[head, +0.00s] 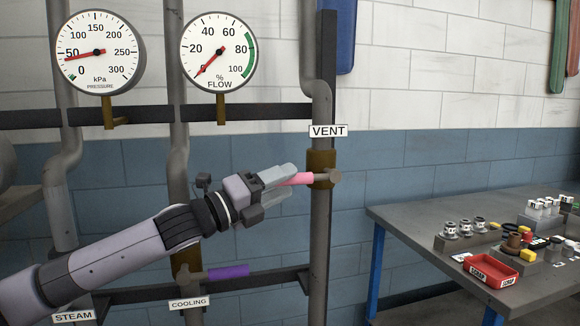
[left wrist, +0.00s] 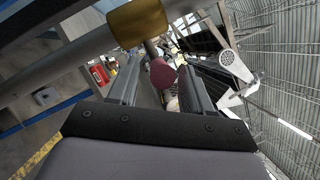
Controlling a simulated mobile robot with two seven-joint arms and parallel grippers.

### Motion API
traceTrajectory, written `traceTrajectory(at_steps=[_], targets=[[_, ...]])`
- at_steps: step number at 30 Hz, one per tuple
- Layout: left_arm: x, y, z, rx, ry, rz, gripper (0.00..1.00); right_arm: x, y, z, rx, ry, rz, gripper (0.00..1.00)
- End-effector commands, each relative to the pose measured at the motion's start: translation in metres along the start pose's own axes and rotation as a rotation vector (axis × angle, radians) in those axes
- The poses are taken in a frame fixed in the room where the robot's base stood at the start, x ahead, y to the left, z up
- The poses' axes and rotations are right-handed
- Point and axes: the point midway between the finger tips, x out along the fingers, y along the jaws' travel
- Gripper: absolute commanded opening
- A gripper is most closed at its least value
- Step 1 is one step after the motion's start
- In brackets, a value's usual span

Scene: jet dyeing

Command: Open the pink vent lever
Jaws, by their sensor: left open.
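The pink vent lever (head: 302,179) sticks out to the left from the brass valve (head: 321,163) on the vent pipe, below the VENT sign (head: 328,131). It lies about level. My left gripper (head: 284,182) is at the lever, with its fingers on either side of the pink handle. In the left wrist view, the pink handle end (left wrist: 163,74) shows between the two open fingers (left wrist: 158,88), with the brass valve (left wrist: 138,22) beyond. A gap shows between the handle and the left finger; contact with the other finger is unclear. My right gripper is not in view.
A purple cooling lever (head: 228,271) sits below my left arm, above the COOLING sign (head: 188,303). Pressure (head: 97,52) and flow (head: 219,51) gauges hang above. A grey table (head: 420,222) with a red scrap tray (head: 490,270) stands at right.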

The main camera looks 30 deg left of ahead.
Motion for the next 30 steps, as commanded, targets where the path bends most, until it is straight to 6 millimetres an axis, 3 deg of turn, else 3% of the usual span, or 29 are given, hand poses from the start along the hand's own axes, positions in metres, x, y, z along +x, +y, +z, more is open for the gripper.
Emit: traceTrajectory(at_steps=[9,19,20,24,30], targets=[[0.022,-0.001,0.001,0.000,-0.001,-0.001,0.50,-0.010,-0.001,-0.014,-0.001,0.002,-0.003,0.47],[0.024,0.000,0.000,0.000,0.000,0.000,0.50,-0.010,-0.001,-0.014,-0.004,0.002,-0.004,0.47],[0.024,0.000,0.000,0.000,0.000,0.000,0.46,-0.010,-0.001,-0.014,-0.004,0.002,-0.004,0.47],[0.024,0.000,0.000,0.000,0.000,0.000,0.01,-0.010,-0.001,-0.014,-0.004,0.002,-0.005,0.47],[0.024,0.001,0.000,-0.001,-0.001,-0.002,0.00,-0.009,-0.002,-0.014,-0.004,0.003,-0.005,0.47]])
